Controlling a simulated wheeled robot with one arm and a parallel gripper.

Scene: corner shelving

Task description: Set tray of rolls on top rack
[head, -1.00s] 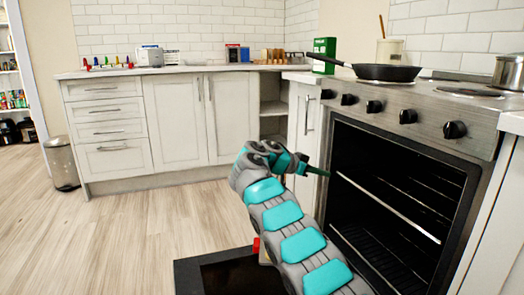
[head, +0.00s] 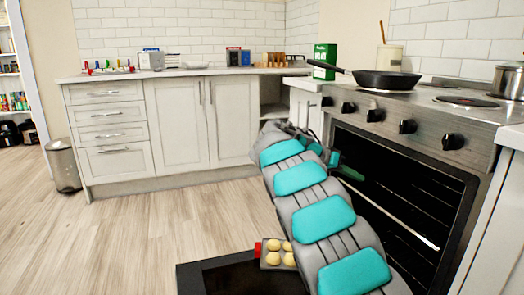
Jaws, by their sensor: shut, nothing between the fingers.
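A small tray of rolls (head: 263,262) rests on the open oven door (head: 208,277) at the bottom of the view. Several pale round rolls sit on it, and a red part shows at its left edge. My arm covers its right side. The oven (head: 372,150) stands open on the right, with its upper rack (head: 410,230) showing as a bright bar inside. My gripper (head: 336,158) is shut and empty at the oven's left opening edge, well above the tray and apart from it. My arm hides part of the opening and the lower interior.
A black pan (head: 385,80) and a steel pot (head: 508,80) stand on the stove top, above a row of black knobs. White cabinets (head: 180,125) line the back wall. A metal bin (head: 63,165) stands at the left. The wooden floor at left is clear.

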